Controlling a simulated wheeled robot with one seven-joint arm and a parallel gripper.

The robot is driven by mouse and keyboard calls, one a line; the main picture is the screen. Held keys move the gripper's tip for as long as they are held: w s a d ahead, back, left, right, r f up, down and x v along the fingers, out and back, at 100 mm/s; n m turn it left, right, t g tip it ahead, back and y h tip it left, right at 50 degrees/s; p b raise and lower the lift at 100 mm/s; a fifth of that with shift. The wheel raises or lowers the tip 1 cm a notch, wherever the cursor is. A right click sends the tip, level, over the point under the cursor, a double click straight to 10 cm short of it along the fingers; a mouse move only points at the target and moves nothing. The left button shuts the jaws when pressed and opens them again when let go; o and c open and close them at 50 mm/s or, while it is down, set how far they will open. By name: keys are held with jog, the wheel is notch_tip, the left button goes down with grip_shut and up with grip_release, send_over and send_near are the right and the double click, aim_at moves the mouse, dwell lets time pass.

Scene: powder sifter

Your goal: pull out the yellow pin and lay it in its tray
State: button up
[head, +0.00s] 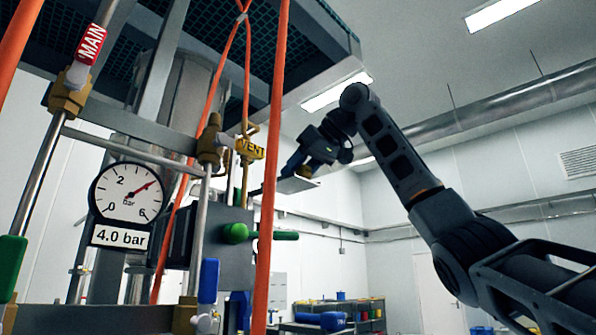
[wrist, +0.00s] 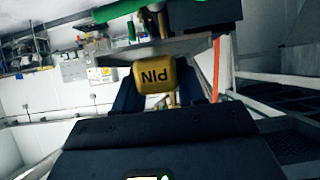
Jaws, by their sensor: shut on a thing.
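The yellow pin's block-shaped head (wrist: 155,76), marked PIN and upside down in the wrist view, sits between the dark fingers of my gripper (wrist: 158,88). My gripper is shut on it. In the head view my gripper (head: 294,164) is right of the machine's dark box, beside a thin grey plate (head: 297,185). A small patch of the yellow pin (head: 305,171) shows there. The plate may be the tray; I cannot be sure. The pin's shaft is mostly hidden, and I cannot tell whether its tip is free of a hole.
A dark box (head: 222,245) with a green handle (head: 262,233) stands left of my gripper. An orange hose (head: 272,150) hangs close by. A large hopper frame is overhead.

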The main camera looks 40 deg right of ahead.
jog(key=shift+f, duration=0.2)
jog(key=o, duration=1.2)
jog(key=b+v, duration=0.1)
jog(key=v, duration=0.7)
jog(key=shift+b, duration=0.4)
